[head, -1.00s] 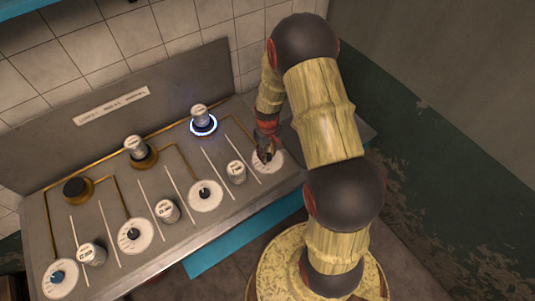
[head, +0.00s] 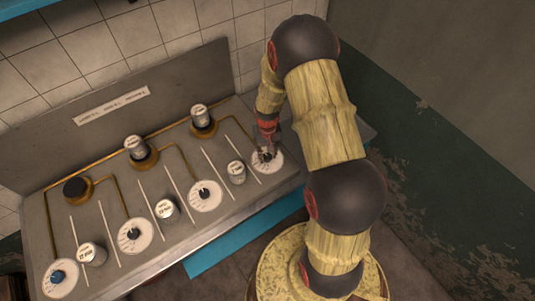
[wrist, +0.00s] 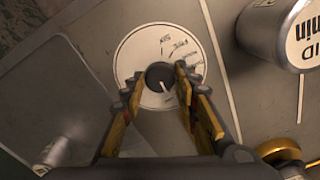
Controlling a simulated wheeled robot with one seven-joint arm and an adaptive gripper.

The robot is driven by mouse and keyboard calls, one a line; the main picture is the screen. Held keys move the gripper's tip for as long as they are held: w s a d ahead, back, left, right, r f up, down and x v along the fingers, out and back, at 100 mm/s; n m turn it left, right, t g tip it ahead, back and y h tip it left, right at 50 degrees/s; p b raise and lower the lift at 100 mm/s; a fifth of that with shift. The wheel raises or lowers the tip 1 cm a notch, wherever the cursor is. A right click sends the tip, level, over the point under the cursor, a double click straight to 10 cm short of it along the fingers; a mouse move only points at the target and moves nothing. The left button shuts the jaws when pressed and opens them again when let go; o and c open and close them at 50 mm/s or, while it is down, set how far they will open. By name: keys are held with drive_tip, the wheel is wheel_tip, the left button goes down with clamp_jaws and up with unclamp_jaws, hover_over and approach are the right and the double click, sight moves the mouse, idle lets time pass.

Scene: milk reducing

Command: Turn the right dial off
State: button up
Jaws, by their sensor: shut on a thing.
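The right dial (head: 277,166) is a white marked disc with a dark knob, at the right end of the metal counter. In the wrist view, the dial face (wrist: 139,44) shows handwritten markings, and the knob (wrist: 160,74) has a white pointer line aimed toward the lower right. My gripper (head: 266,152) reaches down over this dial. In the wrist view, my gripper (wrist: 159,77) is shut on the knob, one finger on each side. The right burner (head: 206,131) is dark with no glow, and a small metal canister (head: 199,114) stands on it.
Another canister (head: 236,172) stands just left of the right dial. Its neighbours are a middle dial (head: 213,200) and a further canister (head: 166,211). The middle burner (head: 150,162) bears a canister; the left burner (head: 77,189) is bare. Thin white strips divide the counter.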

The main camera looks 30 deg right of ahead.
sight(267, 156)
drive_tip(key=o, duration=1.2)
drive_tip(key=shift+c, duration=0.2)
wheel_tip(267, 156, up, 12)
idle(0.3)
